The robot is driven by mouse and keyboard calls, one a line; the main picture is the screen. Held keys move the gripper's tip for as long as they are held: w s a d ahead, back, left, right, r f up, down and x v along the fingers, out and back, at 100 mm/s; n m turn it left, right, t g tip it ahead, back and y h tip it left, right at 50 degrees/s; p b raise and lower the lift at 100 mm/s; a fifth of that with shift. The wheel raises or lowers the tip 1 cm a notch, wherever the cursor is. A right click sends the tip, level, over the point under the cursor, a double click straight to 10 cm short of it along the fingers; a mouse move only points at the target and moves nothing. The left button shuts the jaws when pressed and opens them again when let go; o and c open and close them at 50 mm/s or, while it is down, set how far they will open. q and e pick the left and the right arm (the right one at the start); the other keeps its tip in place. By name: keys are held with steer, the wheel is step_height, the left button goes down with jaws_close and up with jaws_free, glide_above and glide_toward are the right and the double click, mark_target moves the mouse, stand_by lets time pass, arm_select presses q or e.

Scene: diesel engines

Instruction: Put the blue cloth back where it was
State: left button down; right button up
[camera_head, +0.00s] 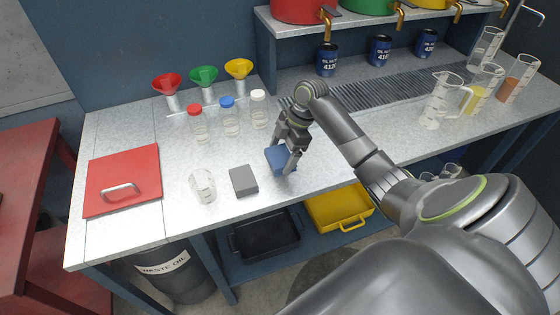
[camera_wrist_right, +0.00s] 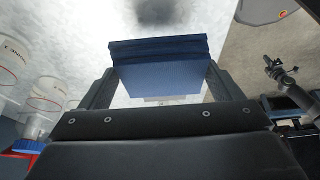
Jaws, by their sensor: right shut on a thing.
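The blue cloth (camera_head: 280,159) is a small folded block between the fingers of my right gripper (camera_head: 284,165), over the front part of the metal bench (camera_head: 130,232). In the right wrist view the cloth (camera_wrist_right: 160,62) sits between the two fingers (camera_wrist_right: 160,85), and the gripper is shut on it. I cannot tell for sure whether the cloth touches the bench top. A grey block (camera_head: 243,181) lies on the bench just left of the gripper.
A glass beaker (camera_head: 203,186) stands left of the grey block. Bottles with red, blue and white caps (camera_head: 229,117) stand behind. A red lid with a handle (camera_head: 122,178) lies at the left. Measuring jugs (camera_head: 442,101) and a drain grate (camera_head: 375,94) are at the right.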

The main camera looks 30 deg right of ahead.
mark_target(282, 163)
steer(key=shift+w+f, duration=0.15)
steer(key=shift+f, duration=0.6)
step_height(282, 163, down, 3)
steer(key=shift+f+p, duration=0.1)
steer(key=shift+p, duration=0.2)
arm_select(q)
steer(key=shift+w+a+r, duration=0.1)
steer(key=shift+w+r, duration=0.1)
steer(key=shift+w, duration=0.25)
steer(key=shift+w+r, duration=0.2)
steer(key=shift+w, duration=0.25)
